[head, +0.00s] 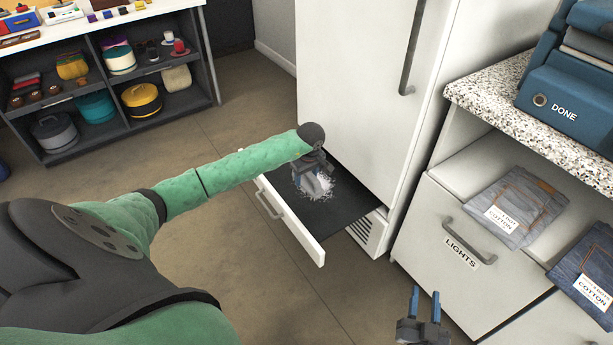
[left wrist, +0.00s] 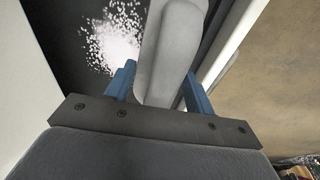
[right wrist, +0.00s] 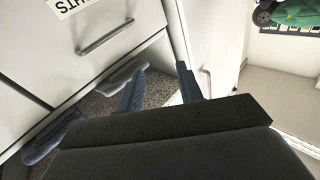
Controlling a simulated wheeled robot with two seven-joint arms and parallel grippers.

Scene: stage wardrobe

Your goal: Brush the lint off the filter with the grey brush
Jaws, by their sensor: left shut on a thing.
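The filter (head: 345,203) is a dark flat panel in a pulled-out white drawer below the tall white cabinet. A patch of white lint (head: 335,187) lies on it; the lint also shows in the left wrist view (left wrist: 112,40). My left gripper (head: 312,168) is over the filter, shut on the grey brush (left wrist: 172,50). The brush points down at the lint, its far end out of frame in the left wrist view, so I cannot tell whether it touches. My right gripper (head: 425,294) is open and empty, low in front of the LIGHTS drawer.
The filter drawer's white front (head: 289,222) and handle face the open floor. To the right are the LIGHTS drawer (head: 455,250), folded jeans (head: 515,208) and a speckled counter (head: 500,95). A dark shelf unit (head: 150,78) stands at the back left.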

